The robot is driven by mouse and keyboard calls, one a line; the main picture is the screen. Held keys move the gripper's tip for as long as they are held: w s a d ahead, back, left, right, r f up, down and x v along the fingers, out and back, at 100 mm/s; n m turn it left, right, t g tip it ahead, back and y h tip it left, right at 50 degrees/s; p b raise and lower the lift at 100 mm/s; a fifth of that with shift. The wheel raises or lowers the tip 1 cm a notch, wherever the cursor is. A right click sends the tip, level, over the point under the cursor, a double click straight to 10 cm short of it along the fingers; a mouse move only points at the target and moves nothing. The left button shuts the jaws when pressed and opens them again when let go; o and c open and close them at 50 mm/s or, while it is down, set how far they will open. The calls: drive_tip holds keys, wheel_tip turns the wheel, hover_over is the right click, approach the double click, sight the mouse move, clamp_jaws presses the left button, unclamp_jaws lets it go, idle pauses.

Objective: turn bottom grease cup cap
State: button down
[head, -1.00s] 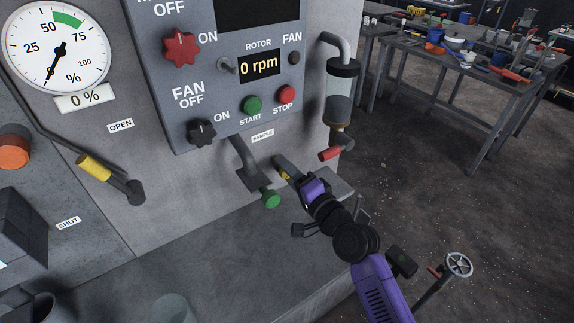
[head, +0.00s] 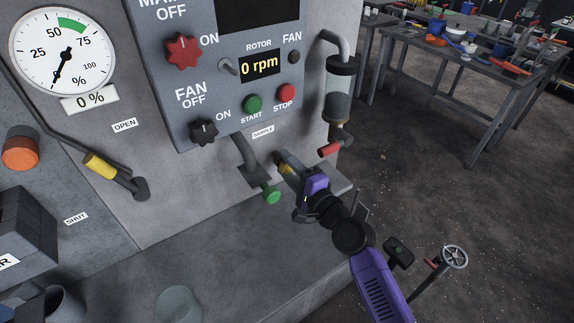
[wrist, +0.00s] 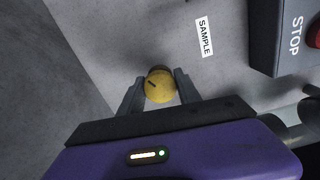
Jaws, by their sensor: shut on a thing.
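The bottom grease cup cap (wrist: 159,86) is a round yellow cap with a dark mark on its face, low on the machine's grey side wall. It shows as a small yellow patch (head: 286,169) in the head view, partly hidden by my gripper. My gripper (wrist: 160,91) is shut on the cap, one dark finger on each side of it. In the head view my gripper (head: 289,173) reaches the wall from the lower right, below the SAMPLE label.
A green-knobbed lever (head: 271,195) stands close left of my gripper. A red-handled valve (head: 330,150) hangs under a clear cylinder (head: 339,100) at upper right. The control panel (head: 225,125) is above. A handwheel (head: 454,257) is at lower right.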

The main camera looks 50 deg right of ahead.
sight(289, 169)
drive_tip(key=shift+f, duration=0.1)
drive_tip(key=c, duration=0.8)
unclamp_jaws()
drive_tip(key=shift+c, duration=0.2)
drive_tip(key=b+v, duration=0.2)
drive_tip(key=v, duration=0.4)
drive_tip(key=shift+s, duration=0.15)
drive_tip(key=shift+v, duration=0.75)
